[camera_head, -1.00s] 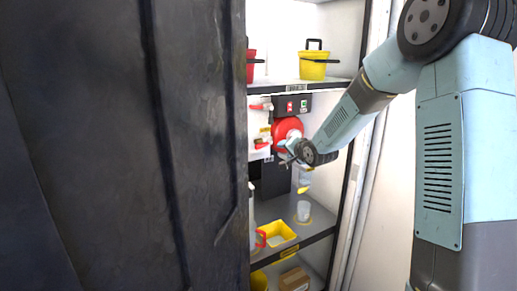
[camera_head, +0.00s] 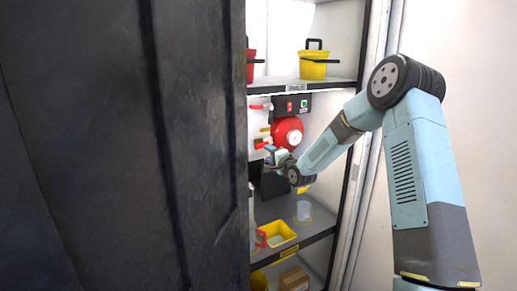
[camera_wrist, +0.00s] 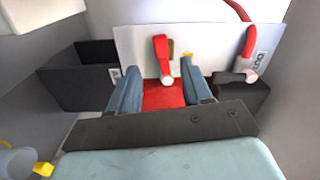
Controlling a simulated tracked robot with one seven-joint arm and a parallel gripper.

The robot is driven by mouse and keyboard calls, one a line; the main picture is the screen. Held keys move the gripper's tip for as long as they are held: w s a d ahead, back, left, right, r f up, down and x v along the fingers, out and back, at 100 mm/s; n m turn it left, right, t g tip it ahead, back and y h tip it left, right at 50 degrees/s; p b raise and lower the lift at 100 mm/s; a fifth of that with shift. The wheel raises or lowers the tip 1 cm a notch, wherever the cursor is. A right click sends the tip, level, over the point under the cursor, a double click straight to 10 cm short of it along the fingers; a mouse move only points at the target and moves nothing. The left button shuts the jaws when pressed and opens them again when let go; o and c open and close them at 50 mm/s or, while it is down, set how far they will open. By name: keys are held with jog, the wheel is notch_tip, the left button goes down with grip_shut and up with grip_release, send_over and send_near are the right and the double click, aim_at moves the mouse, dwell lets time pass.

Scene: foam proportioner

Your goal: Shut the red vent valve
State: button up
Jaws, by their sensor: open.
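A red lever handle (camera_wrist: 162,52) with a pale round end stands in front of a white panel (camera_wrist: 130,50) in the wrist view; I take it to be the vent valve. My gripper (camera_wrist: 160,84) is open, its two blue fingers on either side of a red surface, just short of the lever in the picture. I cannot tell whether it touches. In the head view my gripper (camera_head: 268,158) is at the white unit, close below a small red handle (camera_head: 262,145). The wrist partly hides this area.
A red round drum (camera_head: 288,132) is right of the unit. A cup (camera_head: 304,210) and yellow tray (camera_head: 278,233) stand on the shelf below. A dark door (camera_head: 120,150) blocks the left. A red curved hose (camera_wrist: 247,30) and dark open box (camera_wrist: 80,75) flank the lever.

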aim_at(260, 147)
jog(key=x, duration=0.9)
jog(key=shift+w+a, duration=0.15)
jog(key=shift+w, duration=0.2)
grip_shut()
